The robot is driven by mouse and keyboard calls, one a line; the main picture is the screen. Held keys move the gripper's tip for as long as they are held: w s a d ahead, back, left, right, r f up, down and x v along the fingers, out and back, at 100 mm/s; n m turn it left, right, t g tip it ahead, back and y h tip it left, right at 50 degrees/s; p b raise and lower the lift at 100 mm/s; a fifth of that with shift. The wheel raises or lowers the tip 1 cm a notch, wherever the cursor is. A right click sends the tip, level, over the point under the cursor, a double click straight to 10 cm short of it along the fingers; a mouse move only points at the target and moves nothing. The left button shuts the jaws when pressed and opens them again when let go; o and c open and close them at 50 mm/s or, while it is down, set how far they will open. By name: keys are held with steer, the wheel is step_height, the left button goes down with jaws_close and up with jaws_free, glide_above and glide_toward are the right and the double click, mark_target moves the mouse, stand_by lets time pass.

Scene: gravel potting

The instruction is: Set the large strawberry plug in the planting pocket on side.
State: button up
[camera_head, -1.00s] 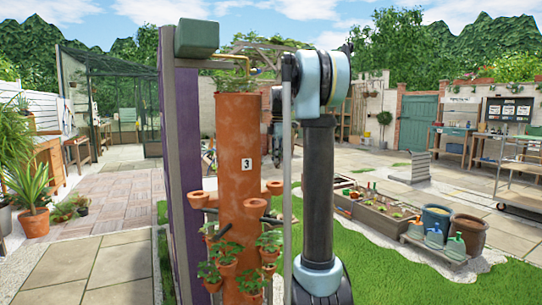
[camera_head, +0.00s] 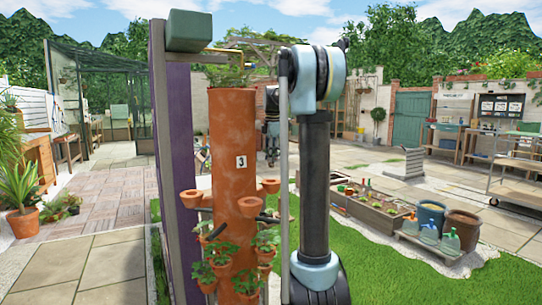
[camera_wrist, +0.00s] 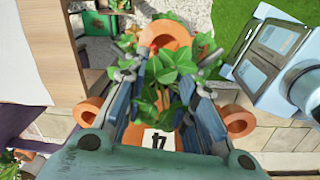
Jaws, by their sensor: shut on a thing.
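In the wrist view my gripper (camera_wrist: 170,78) has its two blue-grey fingers shut around the green, leafy strawberry plug (camera_wrist: 180,62). The leaves hide the plug's root part and most of the grip. The terracotta planting tower is below, with an upside-down label 4 (camera_wrist: 158,140) on this side. An orange pocket (camera_wrist: 166,32) lies just beyond the leaves; I cannot tell whether the plug touches it.
Other pockets stick out left (camera_wrist: 86,112) and right (camera_wrist: 238,122) of the fingers. In the head view, a purple panel with a grey post (camera_head: 160,150) stands close left of the tower. Lower pockets hold plants (camera_head: 222,254). Raised beds (camera_head: 378,210) and spray bottles (camera_head: 450,240) are right.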

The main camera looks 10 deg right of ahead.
steer(key=shift+f, duration=3.15)
steer(key=shift+f, duration=1.2)
steer(key=o, duration=0.7)
steer(key=o, duration=0.6)
steer(key=shift+r, duration=4.55)
